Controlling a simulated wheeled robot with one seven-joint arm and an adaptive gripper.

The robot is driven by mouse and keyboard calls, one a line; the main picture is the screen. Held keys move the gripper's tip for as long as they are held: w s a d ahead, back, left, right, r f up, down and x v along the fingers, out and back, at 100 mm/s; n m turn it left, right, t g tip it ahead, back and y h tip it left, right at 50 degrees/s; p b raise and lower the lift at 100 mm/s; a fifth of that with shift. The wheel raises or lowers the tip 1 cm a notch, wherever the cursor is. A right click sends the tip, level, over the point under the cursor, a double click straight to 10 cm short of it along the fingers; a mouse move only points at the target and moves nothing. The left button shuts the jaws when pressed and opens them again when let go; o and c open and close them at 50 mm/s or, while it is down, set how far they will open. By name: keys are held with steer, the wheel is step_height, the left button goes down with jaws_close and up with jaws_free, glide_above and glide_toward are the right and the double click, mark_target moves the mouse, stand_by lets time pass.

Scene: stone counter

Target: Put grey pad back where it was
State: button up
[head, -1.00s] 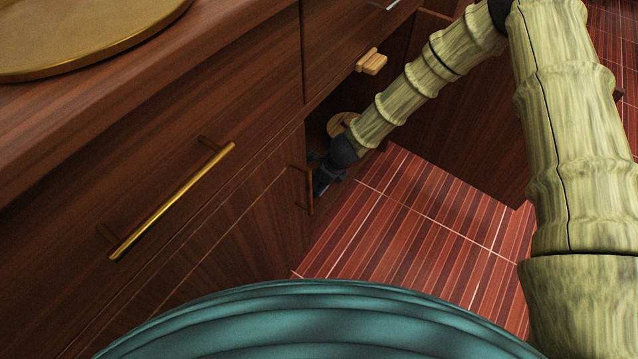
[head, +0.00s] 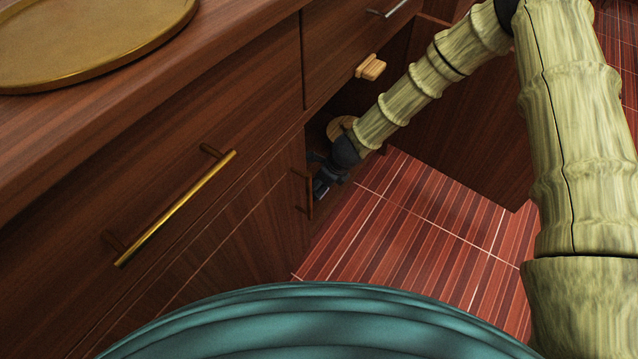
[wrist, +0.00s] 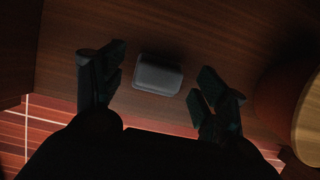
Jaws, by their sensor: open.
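The grey pad (wrist: 158,74) is a small dark grey block with rounded edges. In the wrist view it rests on a brown wooden surface, ahead of my gripper and between the lines of its fingers. My gripper (wrist: 160,88) is open, one finger on each side, with no visible contact with the pad. In the head view my gripper (head: 322,178) is at the opening of the lower cabinet (head: 316,128), low down beside a door edge. The pad cannot be seen in the head view.
A round wooden object (wrist: 308,120) stands right of my gripper in the wrist view. An open cabinet door (head: 460,140) is to the right in the head view. A brass handle (head: 175,208) sticks out at left. A gold tray (head: 90,40) lies on the counter. Red tiled floor is clear below.

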steer(key=p+v, duration=0.4)
steer(key=v, duration=0.6)
steer(key=shift+r, duration=0.25)
steer(key=shift+d, duration=0.1)
steer(key=s+d+f+n+g+h, duration=0.1)
steer(key=s+d+f+n, duration=0.2)
steer(key=s, duration=0.9)
steer(key=s+d+f+n+h, duration=0.1)
steer(key=s+d+f+n, duration=0.2)
steer(key=s+d+n, duration=0.6)
steer(key=s+d+f+n+g+h, duration=0.1)
steer(key=s+d+f+n, duration=0.3)
steer(key=s+d+n, duration=0.3)
steer(key=s+n, duration=0.5)
steer(key=s, duration=0.3)
steer(key=shift+g+h, duration=0.3)
steer(key=shift+h, duration=0.1)
steer(key=shift+f, duration=0.1)
